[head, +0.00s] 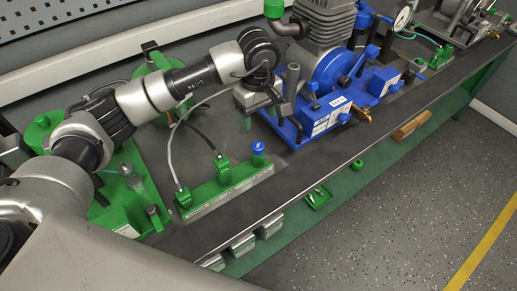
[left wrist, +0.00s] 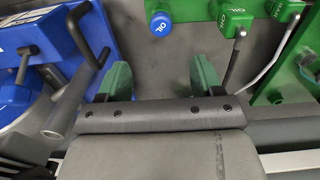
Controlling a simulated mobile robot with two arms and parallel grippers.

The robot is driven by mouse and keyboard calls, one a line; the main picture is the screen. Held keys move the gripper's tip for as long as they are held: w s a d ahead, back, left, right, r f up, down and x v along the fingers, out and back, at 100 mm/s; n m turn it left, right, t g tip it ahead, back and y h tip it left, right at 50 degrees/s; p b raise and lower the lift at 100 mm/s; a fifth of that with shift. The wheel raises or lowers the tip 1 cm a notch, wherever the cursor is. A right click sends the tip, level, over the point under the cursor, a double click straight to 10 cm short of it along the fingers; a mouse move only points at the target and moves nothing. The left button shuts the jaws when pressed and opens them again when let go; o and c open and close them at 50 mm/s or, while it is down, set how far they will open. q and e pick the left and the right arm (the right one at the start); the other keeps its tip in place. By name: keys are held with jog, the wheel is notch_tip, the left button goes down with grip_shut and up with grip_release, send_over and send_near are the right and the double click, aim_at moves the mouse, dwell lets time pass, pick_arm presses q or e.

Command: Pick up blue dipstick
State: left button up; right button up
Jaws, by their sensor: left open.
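A blue piece marked OIL, which looks like the dipstick's head (head: 258,148), stands at the right end of the green block at the bench front. It also shows in the left wrist view (left wrist: 160,22), top middle, ahead of the gap between my fingers. My left gripper (head: 258,112) is above the bench, behind the dipstick and left of the blue engine base. Its two green-padded fingers (left wrist: 160,78) are apart with nothing between them. Any part of the dipstick below its head is hidden. My right gripper is not in view.
The green block (head: 228,186) carries green fittings with hoses left of the dipstick. The blue engine base (head: 318,120) and a black bent handle (left wrist: 82,30) are close to my left gripper.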

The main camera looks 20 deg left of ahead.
pick_arm(q)
jog(key=p, duration=0.1)
send_over(258, 145)
jog(key=f, duration=0.6)
jog(key=shift+w+a, duration=0.1)
jog(key=shift+w, duration=0.1)
jog(key=f, duration=0.1)
jog(key=f+p, duration=0.1)
jog(key=f, duration=0.1)
jog(key=f+p, duration=0.1)
jog(key=shift+s+f, duration=0.2)
jog(key=shift+s, duration=0.05)
jog(key=shift+f, duration=0.4)
jog(key=c, duration=1)
